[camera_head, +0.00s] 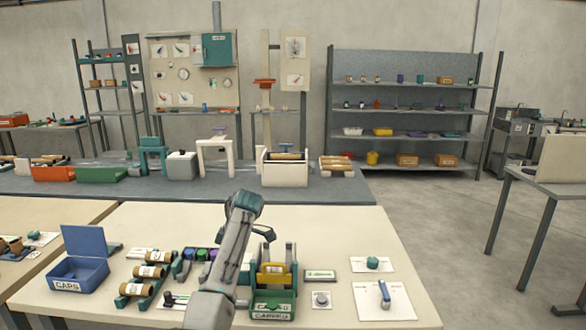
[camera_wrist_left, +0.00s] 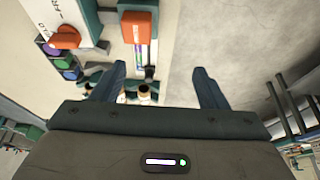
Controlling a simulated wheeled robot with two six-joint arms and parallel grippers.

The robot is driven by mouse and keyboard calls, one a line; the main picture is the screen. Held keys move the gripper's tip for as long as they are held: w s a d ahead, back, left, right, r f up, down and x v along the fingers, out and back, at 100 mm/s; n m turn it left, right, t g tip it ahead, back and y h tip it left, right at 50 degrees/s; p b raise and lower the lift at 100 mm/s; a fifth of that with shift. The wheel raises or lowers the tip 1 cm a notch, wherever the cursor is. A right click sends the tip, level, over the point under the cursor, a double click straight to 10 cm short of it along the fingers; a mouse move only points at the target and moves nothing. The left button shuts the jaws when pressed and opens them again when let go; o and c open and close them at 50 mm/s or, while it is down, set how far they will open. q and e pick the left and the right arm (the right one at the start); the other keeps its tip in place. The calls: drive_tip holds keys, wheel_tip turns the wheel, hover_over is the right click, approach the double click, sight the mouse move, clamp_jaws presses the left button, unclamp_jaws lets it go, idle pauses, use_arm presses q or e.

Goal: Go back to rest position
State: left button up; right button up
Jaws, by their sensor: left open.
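My left gripper (camera_wrist_left: 157,82) shows in the left wrist view with its two blue-grey fingers spread apart. Nothing is held between them. Beyond the fingers is a pale surface, with small cylinders partly hidden behind the gripper body. In the head view one grey and teal arm of mine rises from the bottom edge over the front table (camera_head: 345,225). Its fingertips cannot be made out there. My right gripper is not in view.
The front table holds a blue CAPS box (camera_head: 78,275), several rolls (camera_head: 148,271) on a rack, a green tray (camera_head: 273,306) close to my arm, and small cards. A grey bench (camera_head: 345,190) and shelves (camera_head: 405,122) stand behind.

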use_arm(q)
drive_tip(key=s+a+f+m+t+h, duration=0.1)
drive_tip(key=s+a+f+m, duration=0.3)
drive_tip(key=s+f, duration=0.6)
drive_tip(key=s+a+f+m+h, duration=0.1)
drive_tip(key=s+a+f+m, duration=0.25)
drive_tip(key=s+f, duration=0.65)
drive_tip(key=s+a+f+m+t, duration=0.15)
drive_tip(key=s+f+m, duration=0.3)
drive_tip(key=s, duration=0.85)
drive_tip(key=s+r+m+t+h, duration=0.1)
drive_tip(key=s+r+m, duration=0.2)
drive_tip(key=s, duration=0.5)
drive_tip(key=s+r+m+h, duration=0.1)
drive_tip(key=s+r+m, duration=0.2)
drive_tip(key=s, duration=0.6)
wheel_tip(320, 180, down, 28)
drive_tip(key=a+g, duration=0.1)
drive_tip(key=a, duration=0.1)
drive_tip(key=s+a+f+g, duration=0.1)
drive_tip(key=s+f, duration=1.7)
drive_tip(key=f, duration=0.3)
drive_tip(key=shift+s+a+f, duration=0.25)
drive_tip(key=shift+a, duration=0.15)
